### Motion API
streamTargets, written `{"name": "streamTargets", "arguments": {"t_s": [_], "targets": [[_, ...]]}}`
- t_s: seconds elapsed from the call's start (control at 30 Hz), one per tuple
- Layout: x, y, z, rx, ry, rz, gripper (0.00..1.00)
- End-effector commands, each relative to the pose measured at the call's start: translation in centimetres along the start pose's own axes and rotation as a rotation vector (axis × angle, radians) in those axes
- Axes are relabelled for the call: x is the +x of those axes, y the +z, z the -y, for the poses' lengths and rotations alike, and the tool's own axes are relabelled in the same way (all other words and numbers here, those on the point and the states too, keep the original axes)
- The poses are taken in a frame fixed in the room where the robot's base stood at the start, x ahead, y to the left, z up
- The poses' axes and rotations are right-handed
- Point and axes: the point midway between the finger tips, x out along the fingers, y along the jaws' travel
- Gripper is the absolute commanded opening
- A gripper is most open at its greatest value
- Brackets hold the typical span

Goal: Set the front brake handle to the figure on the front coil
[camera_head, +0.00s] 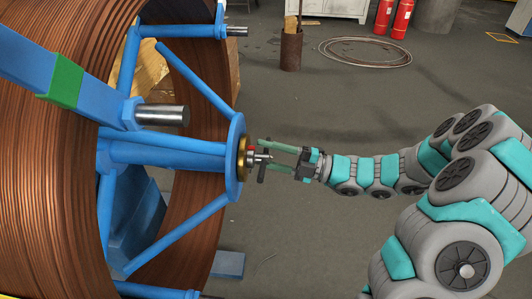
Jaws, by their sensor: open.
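The front coil (48,200) is a large copper-coloured winding on a blue frame, filling the left side. No readable figure shows on it. At the hub's right end, a brass ring (243,158) sits on a blue disc with a small red mark (252,148). A short dark handle with a metal spindle, the brake handle (261,172), sticks out from the hub. My gripper (265,154) comes in from the right with its two greenish fingers apart, one above and one below the spindle. I cannot tell whether they touch the handle.
Blue spokes (180,233) and a thick blue beam with a green band (66,76) surround the hub. A metal pin (162,116) juts out above it. Open floor lies between.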

Motion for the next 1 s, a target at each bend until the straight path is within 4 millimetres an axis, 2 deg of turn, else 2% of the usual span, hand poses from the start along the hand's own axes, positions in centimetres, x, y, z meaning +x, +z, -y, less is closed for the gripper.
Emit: {"name": "streamTargets", "arguments": {"t_s": [0.5, 0.67, 1.0], "targets": [[-6.7, 0.1, 0.0, -0.001, -0.001, 0.003, 0.47], [-7.6, 0.1, 0.0, 0.000, -0.001, 0.003, 0.47], [-7.6, 0.0, 0.0, 0.000, 0.000, 0.002, 0.47]]}}
